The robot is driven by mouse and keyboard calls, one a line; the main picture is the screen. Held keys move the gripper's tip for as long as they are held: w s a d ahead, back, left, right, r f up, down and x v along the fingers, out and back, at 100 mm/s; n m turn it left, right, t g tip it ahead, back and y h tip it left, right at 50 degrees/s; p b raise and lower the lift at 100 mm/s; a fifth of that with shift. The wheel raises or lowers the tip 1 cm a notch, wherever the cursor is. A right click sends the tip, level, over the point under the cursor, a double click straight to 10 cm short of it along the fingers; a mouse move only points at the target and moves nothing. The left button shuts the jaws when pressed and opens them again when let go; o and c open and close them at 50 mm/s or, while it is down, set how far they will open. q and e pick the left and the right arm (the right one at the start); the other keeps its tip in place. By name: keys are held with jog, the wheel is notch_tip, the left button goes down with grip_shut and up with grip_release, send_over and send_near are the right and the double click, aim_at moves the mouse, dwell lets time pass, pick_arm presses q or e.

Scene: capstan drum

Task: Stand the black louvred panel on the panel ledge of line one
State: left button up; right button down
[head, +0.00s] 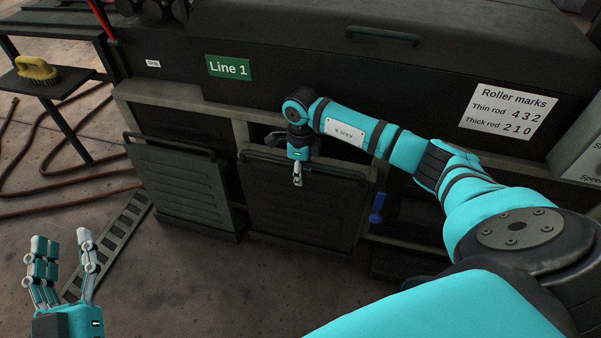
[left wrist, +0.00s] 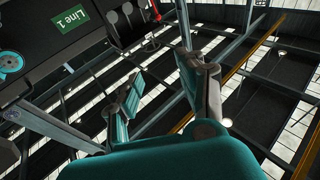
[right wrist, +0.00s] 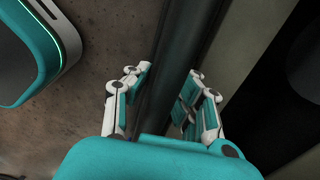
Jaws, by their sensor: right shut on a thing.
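A black louvred panel (head: 303,208) stands upright, slightly tilted, against the front of the Line 1 machine in the head view. My right gripper (head: 297,178) is at its top rail, with its fingers on either side of it and shut on it. The dark panel edge (right wrist: 170,75) runs between the fingers (right wrist: 160,100) in the right wrist view. A second black louvred panel (head: 180,187) leans at the left. My left gripper (head: 62,258) is open and empty, fingers pointing up, also seen in the left wrist view (left wrist: 160,90). I cannot clearly tell the panel ledge apart.
The green Line 1 sign (head: 228,67) is on the machine cover above. A blue-handled object (head: 377,207) is right of the held panel. A slotted metal strip (head: 112,243) lies on the floor near my left gripper. A yellow brush (head: 37,70) sits on a side shelf.

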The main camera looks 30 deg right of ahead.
pick_arm(q)
jog(key=shift+s+r+t, duration=0.15)
jog(key=shift+r+t, duration=0.25)
jog(key=shift+r, duration=0.25)
pick_arm(e)
jog(key=shift+w, duration=0.1)
jog(key=c, duration=1.1)
grip_release()
jog(key=shift+f, duration=0.1)
jog(key=shift+o, duration=0.2)
jog(key=shift+s+f, duration=0.2)
jog(key=r, duration=1.2)
jog(key=shift+w+d+r, duration=0.1)
jog(key=shift+w+r, duration=0.1)
jog(key=shift+w, duration=0.05)
